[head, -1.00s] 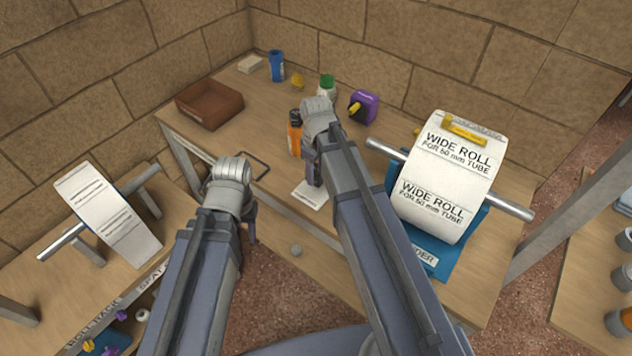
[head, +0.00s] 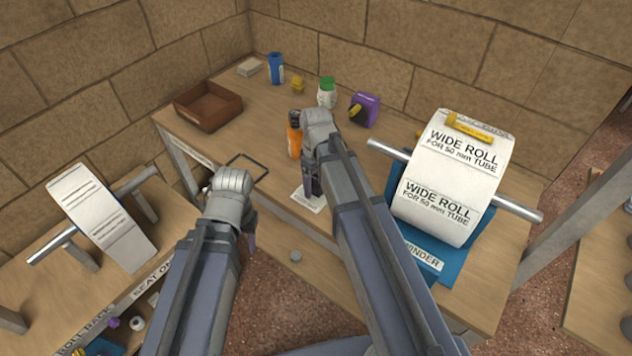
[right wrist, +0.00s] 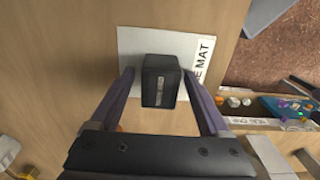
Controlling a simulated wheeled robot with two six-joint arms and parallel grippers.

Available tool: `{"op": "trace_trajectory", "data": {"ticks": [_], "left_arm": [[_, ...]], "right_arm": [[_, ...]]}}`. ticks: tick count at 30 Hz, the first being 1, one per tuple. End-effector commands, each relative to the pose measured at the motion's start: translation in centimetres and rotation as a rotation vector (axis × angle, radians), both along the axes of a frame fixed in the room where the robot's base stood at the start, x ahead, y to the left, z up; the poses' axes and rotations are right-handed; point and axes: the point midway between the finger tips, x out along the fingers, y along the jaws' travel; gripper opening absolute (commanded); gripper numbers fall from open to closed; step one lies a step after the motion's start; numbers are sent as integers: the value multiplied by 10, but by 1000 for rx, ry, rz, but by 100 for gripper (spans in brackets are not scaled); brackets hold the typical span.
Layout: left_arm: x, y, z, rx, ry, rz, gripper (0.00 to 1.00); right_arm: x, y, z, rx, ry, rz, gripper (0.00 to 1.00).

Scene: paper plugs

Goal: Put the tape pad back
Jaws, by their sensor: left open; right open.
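A dark block with a small pale label (right wrist: 161,80), which I take to be the tape pad, stands on a white mat (right wrist: 138,38) with lettering ending in "E MAT". My right gripper (right wrist: 157,77) is open, with one finger on each side of the block; whether they touch it I cannot tell. In the head view my right gripper (head: 312,187) is low over the mat (head: 302,204) and hides the block. My left gripper (head: 249,240) is open, in front of the bench's front edge, apart from any object.
A wide white roll (head: 455,185) on a blue winder stands right of my right arm. An orange bottle (head: 294,140) stands close behind the right gripper. A brown tray (head: 208,106), a blue can (head: 276,68) and a purple container (head: 365,109) stand farther back.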

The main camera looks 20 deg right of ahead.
Motion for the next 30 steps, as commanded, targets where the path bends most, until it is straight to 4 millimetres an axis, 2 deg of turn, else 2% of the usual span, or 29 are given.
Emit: {"op": "trace_trajectory", "data": {"ticks": [8, 14, 20, 30], "left_arm": [[0, 0, 1, 0, 0, 0, 48], [0, 0, 12, 0, 0, 0, 48], [0, 0, 36, 0, 0, 0, 48], [0, 0, 89, 0, 0, 0, 48]], "right_arm": [[0, 0, 1, 0, 0, 0, 80], [0, 0, 12, 0, 0, 0, 80], [0, 0, 36, 0, 0, 0, 80], [0, 0, 89, 0, 0, 0, 80]]}}
